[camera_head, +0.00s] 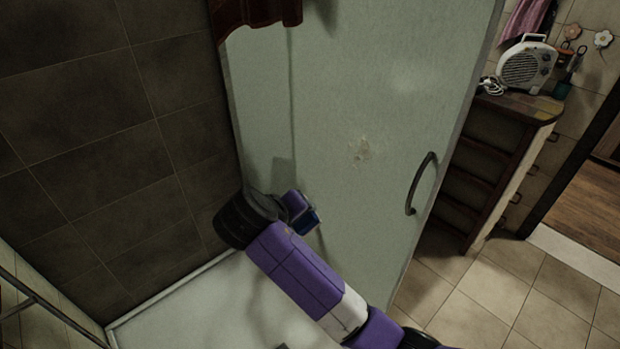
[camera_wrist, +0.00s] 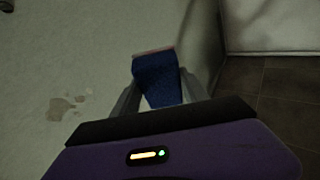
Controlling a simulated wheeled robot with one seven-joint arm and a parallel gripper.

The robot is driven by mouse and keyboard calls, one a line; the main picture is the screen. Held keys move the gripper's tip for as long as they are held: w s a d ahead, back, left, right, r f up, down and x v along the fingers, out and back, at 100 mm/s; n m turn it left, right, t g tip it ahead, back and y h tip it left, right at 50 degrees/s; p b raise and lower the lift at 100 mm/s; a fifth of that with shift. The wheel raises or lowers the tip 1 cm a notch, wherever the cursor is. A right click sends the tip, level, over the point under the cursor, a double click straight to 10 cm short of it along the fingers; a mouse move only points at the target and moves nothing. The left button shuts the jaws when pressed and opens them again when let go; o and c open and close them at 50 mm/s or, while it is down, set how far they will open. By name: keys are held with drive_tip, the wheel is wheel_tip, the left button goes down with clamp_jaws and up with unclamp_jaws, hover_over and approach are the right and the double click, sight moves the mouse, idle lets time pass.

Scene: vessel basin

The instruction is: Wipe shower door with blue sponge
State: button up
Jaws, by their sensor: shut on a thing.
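The blue sponge (camera_wrist: 158,82) is held between the two fingers of my gripper (camera_wrist: 160,98) in the wrist view, with a pinkish edge at its far end. In the head view my gripper (camera_head: 305,222) is at the lower left part of the shower door, and a bit of the blue sponge (camera_head: 308,222) shows there. The shower door (camera_head: 400,120) is a large pale panel with a dark curved handle on its right side. A pale brownish stain (camera_head: 361,151) is on the door, up and right of my gripper; it also shows in the wrist view (camera_wrist: 66,107), left of the sponge. Contact between sponge and door cannot be told.
The dark door handle (camera_head: 421,183) sticks out at the right. A dark tiled wall (camera_head: 100,120) stands at the left. A wooden cabinet (camera_head: 490,160) with a white heater (camera_head: 526,64) is at the right. A red cloth (camera_head: 255,12) hangs at the top.

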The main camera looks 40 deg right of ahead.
drive_tip(key=d+r+n+t+h+b, duration=0.1)
drive_tip(key=d+r+n+t+h, duration=0.15)
drive_tip(key=d+h, duration=0.25)
drive_tip(key=n+t+h+b, duration=0.1)
drive_tip(key=n+h+b, duration=0.1)
drive_tip(key=h, duration=0.2)
approach(348, 150)
drive_tip(key=w+a, duration=0.2)
drive_tip(key=shift+w+d+r, duration=0.1)
drive_tip(key=shift+d, duration=1.3)
drive_tip(key=shift+d+r, duration=0.1)
drive_tip(key=shift+d, duration=1.3)
drive_tip(key=shift+d, duration=1)
